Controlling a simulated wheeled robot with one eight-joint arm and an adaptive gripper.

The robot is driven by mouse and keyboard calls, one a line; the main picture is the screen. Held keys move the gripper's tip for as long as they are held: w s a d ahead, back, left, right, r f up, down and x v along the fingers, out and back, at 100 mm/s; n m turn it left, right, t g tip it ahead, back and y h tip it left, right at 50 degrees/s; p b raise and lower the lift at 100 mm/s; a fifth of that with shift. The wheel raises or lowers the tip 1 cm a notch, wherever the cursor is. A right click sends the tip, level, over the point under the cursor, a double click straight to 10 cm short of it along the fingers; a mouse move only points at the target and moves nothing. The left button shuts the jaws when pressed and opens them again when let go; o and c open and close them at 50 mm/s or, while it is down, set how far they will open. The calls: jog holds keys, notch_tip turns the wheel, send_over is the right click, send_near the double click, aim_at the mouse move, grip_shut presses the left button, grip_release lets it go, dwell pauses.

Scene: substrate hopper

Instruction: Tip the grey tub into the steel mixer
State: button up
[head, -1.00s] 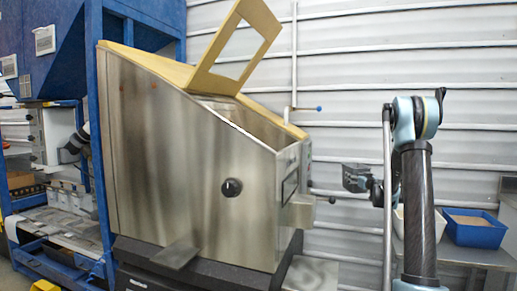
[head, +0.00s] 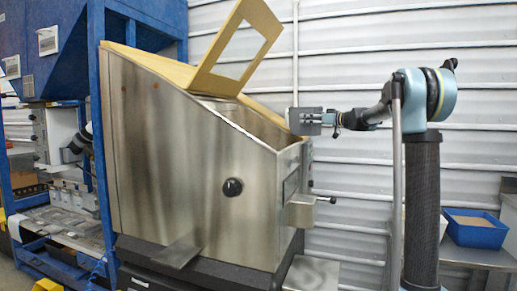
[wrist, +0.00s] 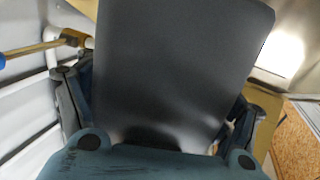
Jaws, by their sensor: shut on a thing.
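The steel mixer (head: 190,180) stands in the middle of the head view, with its tan framed lid (head: 215,70) raised over an open top. My gripper (head: 332,118) is at the right end of the mixer's opening, about level with the rim. It is shut on the grey tub (head: 303,122), which looks like a small grey square there. In the wrist view the tub (wrist: 180,70) is a dark grey flat face between my fingers, hiding most of what lies beyond. The tub's contents are not visible.
A blue tub with brown fill (head: 474,230) stands on the bench at right, with a white tub partly behind my arm. A blue frame (head: 96,130) stands left of the mixer. A blue-tipped lever (wrist: 20,52) shows at left in the wrist view.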

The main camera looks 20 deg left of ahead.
jog(key=s+a+m+g+y, duration=0.2)
jog(key=s+a+m+g, duration=0.4)
jog(key=s+a, duration=1.55)
jog(key=shift+w+a+f+m, duration=0.1)
jog(key=shift+w+f+m, duration=0.55)
jog(key=shift+m, duration=1.3)
jog(key=shift+w+d+f+m, duration=0.1)
jog(key=shift+w+f+m, duration=0.5)
jog(key=shift+m, duration=1.4)
jog(key=shift+w+a+f+m, duration=0.1)
jog(key=shift+w+f+m, duration=0.25)
jog(key=shift+w+m, duration=1.1)
jog(key=shift+s+m, duration=0.5)
jog(key=shift+s, duration=0.05)
